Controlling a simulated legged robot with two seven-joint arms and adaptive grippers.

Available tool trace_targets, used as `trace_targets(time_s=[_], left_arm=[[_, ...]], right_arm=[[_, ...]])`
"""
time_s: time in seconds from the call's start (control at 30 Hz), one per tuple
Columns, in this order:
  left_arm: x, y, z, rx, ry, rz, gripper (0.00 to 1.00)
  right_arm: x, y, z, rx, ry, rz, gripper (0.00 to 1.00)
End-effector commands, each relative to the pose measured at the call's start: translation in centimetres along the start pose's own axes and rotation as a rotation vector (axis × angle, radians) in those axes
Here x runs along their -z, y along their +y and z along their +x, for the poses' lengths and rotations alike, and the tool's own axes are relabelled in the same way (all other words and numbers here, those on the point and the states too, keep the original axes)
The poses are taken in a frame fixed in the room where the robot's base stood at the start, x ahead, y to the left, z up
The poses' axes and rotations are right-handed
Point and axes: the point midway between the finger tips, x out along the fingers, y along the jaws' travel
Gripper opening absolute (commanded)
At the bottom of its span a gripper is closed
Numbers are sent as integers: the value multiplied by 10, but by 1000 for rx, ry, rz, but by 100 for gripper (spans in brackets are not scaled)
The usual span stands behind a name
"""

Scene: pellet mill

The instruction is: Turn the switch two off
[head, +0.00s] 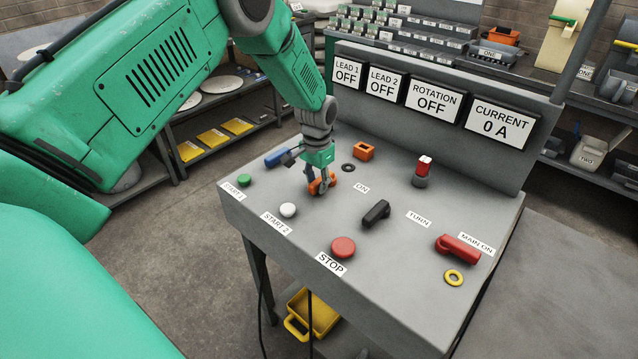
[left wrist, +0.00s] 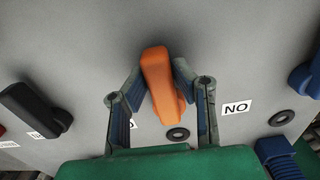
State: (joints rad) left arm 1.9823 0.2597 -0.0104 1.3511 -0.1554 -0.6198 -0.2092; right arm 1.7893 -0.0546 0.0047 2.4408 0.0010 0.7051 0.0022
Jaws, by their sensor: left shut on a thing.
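An orange rotary switch (head: 318,188) stands on the sloping grey console (head: 300,230). My left gripper (head: 322,178) reaches down over it and is shut on it, hiding much of it. In the left wrist view the orange switch (left wrist: 160,80) sits between both fingers (left wrist: 157,88), its handle roughly upright and slightly tilted. An ON label (head: 362,188) lies to its right. No label reading two shows on the switch. The LEAD 2 display (head: 384,83) reads OFF. My right gripper is not in view.
A blue switch (head: 278,157), a black switch (head: 376,213) and a red MAIN switch (head: 458,247) stand nearby. A white START 2 button (head: 288,210) and red STOP button (head: 343,247) are in front.

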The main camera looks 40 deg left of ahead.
Motion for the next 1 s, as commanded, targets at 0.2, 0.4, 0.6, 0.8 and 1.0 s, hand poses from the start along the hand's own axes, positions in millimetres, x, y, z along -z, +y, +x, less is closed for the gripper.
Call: trace_targets(time_s=[0.2, 0.4, 0.6, 0.8, 1.0], left_arm=[[0, -3, -2, 5, 0, 3, 41], [1, -2, 0, 3, -2, 2, 41], [2, -2, -10, 3, 0, 2, 41], [2, -2, -48, 4, 4, 1, 41], [1, -3, -89, 4, 1, 2, 41]], right_arm=[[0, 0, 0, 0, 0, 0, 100], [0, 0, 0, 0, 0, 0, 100], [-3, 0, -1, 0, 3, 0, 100], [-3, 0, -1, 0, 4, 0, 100], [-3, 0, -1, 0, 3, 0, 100]])
